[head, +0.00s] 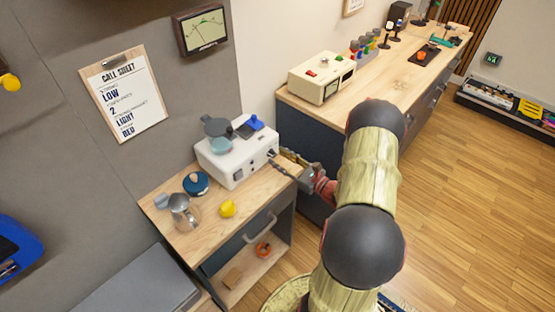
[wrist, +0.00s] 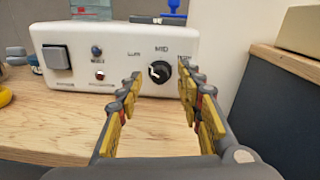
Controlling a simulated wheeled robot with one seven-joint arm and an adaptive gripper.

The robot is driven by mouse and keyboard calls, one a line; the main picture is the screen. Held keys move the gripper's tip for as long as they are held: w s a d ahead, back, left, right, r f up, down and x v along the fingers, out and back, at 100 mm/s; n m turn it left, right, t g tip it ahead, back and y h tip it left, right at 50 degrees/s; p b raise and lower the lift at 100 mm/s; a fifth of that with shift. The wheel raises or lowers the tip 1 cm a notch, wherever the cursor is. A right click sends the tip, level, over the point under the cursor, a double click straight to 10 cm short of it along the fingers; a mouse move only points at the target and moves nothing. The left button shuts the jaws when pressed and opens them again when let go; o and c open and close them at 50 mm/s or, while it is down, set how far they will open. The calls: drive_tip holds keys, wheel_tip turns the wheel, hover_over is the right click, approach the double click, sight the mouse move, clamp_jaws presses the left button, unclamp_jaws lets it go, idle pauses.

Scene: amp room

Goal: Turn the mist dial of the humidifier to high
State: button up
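The humidifier is a white box (head: 232,168) on the small wooden cabinet, and its front panel (wrist: 118,84) faces me in the wrist view. A black dial (wrist: 160,71) with a light pointer sits on the right part of that panel, with small labels around it that are partly hidden and hard to read. A grey square switch (wrist: 56,58), a blue knob (wrist: 97,51) and a small red button (wrist: 100,75) are further left. My gripper (wrist: 158,92) is open and empty in front of the panel, with the dial between its fingers in the picture. I cannot tell whether they touch it.
A metal pot (head: 180,212), a yellow object (head: 227,208) and a blue round object (head: 196,184) stand on the cabinet top (head: 250,203). A cream box (head: 321,77) stands on the long counter (head: 390,75).

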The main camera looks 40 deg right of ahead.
drive_tip(key=shift+w, duration=0.7)
drive_tip(key=shift+a, duration=0.1)
drive_tip(key=c, duration=0.3)
clamp_jaws()
